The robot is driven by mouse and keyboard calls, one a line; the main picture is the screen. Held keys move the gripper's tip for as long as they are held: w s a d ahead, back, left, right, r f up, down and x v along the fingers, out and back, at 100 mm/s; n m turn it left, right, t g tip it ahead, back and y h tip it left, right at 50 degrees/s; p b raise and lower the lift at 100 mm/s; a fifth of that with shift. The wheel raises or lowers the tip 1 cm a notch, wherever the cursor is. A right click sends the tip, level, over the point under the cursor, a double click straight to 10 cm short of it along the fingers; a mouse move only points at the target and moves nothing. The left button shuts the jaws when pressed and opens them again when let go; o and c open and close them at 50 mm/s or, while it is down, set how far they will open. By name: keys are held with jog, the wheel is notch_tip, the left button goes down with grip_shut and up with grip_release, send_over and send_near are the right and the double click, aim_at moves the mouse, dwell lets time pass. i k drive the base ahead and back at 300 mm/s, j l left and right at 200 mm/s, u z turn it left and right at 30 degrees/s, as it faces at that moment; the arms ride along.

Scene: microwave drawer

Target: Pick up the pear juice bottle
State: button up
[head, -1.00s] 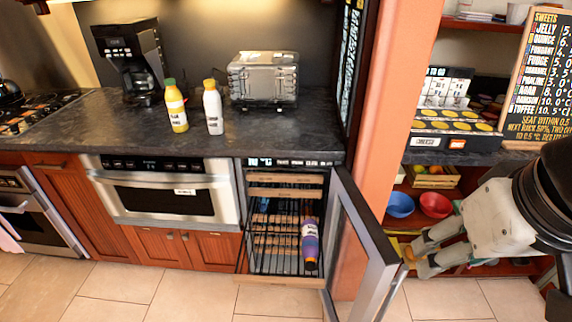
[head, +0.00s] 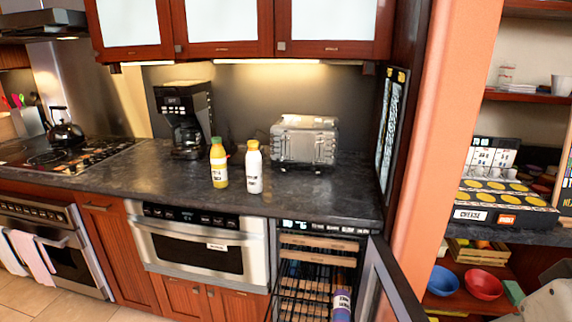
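A yellow bottle with a green cap (head: 219,165) stands upright on the dark counter (head: 110,185). A white bottle with a yellow cap (head: 254,168) stands upright just right of it, with a small gap between. Their labels are too small to read, so I cannot tell which is pear juice. A purple bottle (head: 341,303) is inside the open cooler below the counter, partly cut off by the frame. Only a pale part of my gripper (head: 548,303) shows at the lower right edge, far from the bottles. Its fingers are out of frame.
The cooler's open door (head: 388,283) juts forward. An orange pillar (head: 445,130) separates the counter from the shelves. The counter before the bottles is clear.

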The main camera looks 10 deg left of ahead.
aim_at(217, 154)
jog(key=i+j+u, duration=0.2)
jog(key=j, duration=0.35)
jog(key=i+j+u, duration=0.15)
jog(key=i+j, duration=0.25)
jog(key=i+j+u, duration=0.2)
jog(key=j, duration=0.35)
jog(key=i, duration=0.1)
